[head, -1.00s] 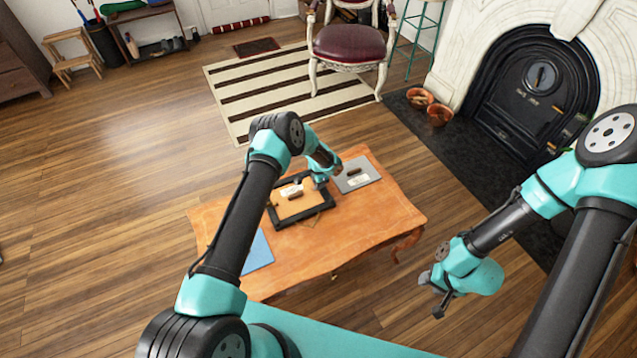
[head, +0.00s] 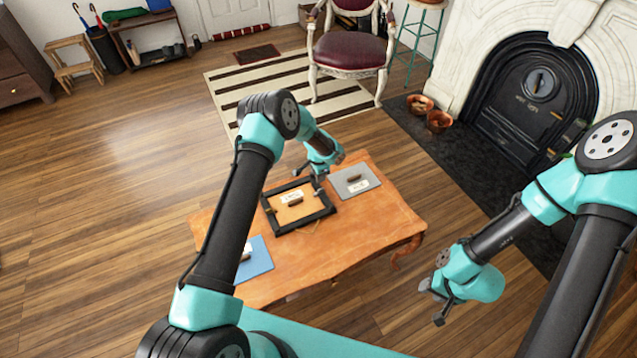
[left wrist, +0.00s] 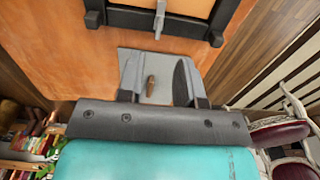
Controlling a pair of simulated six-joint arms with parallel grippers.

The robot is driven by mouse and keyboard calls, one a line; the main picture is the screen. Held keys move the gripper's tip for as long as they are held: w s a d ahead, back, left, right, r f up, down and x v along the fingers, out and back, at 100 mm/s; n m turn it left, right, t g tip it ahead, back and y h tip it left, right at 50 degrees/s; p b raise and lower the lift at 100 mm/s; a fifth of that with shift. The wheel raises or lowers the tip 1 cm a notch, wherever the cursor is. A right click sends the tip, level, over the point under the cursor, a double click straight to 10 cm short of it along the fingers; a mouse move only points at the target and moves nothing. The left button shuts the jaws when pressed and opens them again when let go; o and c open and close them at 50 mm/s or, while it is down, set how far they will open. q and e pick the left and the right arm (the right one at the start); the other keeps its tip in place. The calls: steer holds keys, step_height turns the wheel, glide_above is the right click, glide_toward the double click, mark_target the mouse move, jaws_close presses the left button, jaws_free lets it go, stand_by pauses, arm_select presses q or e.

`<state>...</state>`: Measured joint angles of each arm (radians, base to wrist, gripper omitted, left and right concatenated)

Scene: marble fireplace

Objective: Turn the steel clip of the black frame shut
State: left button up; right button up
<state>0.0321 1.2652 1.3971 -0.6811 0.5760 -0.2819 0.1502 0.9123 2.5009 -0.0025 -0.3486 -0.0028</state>
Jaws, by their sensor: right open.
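The black frame (head: 286,228) lies on the wooden table with a tan panel (head: 290,213) inside it, bearing a white label and a brown handle. In the left wrist view the frame's near bar (left wrist: 190,24) crosses the top. The steel clip (left wrist: 160,17) lies across that bar, its upper end cut off by the picture edge. My left gripper (head: 322,174) is just beyond the frame's far edge; in its wrist view its fingers (left wrist: 158,80) are apart, empty, and short of the clip. My right gripper (head: 436,302) is open and empty, off the table's right front.
A grey board (head: 368,187) with a brown handle lies right of the frame, seen between my left fingers in the wrist view. A blue board (head: 258,265) lies at the table's front left. The table's right part (head: 385,225) is bare.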

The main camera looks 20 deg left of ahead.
arm_select(q)
step_height(320, 180, up, 8)
steer(key=shift+s, duration=0.1)
stand_by(0.6)
steer(key=s+d+f+n+h, duration=0.1)
steer(key=s+f+n+h, duration=0.15)
steer(key=s, duration=0.65)
steer(key=s+f+n+h, duration=0.1)
steer(key=s+f+n, duration=0.15)
steer(key=s, duration=0.65)
steer(key=s+a+r+n, duration=0.1)
steer(key=s+n, duration=0.2)
steer(key=s, duration=0.6)
steer(key=s+r+n, duration=0.2)
steer(key=s+n, duration=0.1)
steer(key=s, duration=0.6)
steer(key=shift+s+a+r+t, duration=0.25)
steer(key=shift+s+a+t, duration=0.1)
steer(key=shift+t, duration=0.05)
